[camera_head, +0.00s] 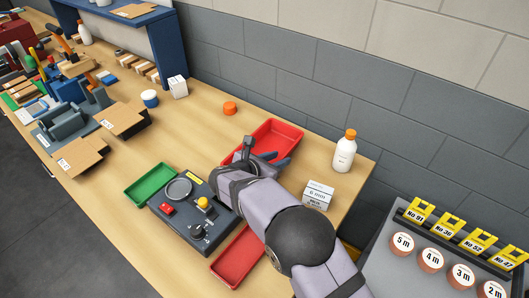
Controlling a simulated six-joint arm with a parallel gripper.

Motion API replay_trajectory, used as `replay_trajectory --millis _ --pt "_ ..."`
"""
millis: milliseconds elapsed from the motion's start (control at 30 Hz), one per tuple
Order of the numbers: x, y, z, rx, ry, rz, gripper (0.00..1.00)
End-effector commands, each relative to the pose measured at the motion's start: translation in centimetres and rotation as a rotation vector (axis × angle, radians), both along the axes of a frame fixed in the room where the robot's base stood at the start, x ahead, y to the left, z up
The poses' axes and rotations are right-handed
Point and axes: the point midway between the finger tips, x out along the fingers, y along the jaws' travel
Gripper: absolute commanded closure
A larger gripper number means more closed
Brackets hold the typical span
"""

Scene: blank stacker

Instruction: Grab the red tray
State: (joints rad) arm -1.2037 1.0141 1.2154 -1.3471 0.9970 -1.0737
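Two red trays are in view. One red tray (279,134) lies toward the back of the bench, near the wall, and my gripper and wrist hide part of its near left side. The other red tray (238,260) lies at the front, right of the control box, and my arm covers some of its right side. My gripper (257,152) is at the near left part of the back tray. Whether it touches that tray, and whether its fingers are open or shut, cannot be told.
A control box (182,228) with knobs sits left of my arm, beside a green tray (151,184). A white bottle (343,154), a white box (317,195) and an orange cap (230,108) stand around the back tray. Cardboard and tools crowd the left.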

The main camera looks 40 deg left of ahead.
Motion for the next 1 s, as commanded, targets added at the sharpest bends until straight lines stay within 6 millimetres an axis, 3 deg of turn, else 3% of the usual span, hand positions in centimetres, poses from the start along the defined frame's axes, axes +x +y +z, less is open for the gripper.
replay_trajectory --millis 200,467,600,1000 --pt "1.7 0.0 -0.9 0.0 0.001 -0.001 0.72" --pt "1.9 0.0 -1.0 0.0 0.0 0.0 0.72" --pt "1.9 0.0 -1.0 0.001 0.0 0.0 1.0" --pt "1.9 -0.1 -1.0 -0.002 0.001 0.0 1.0"
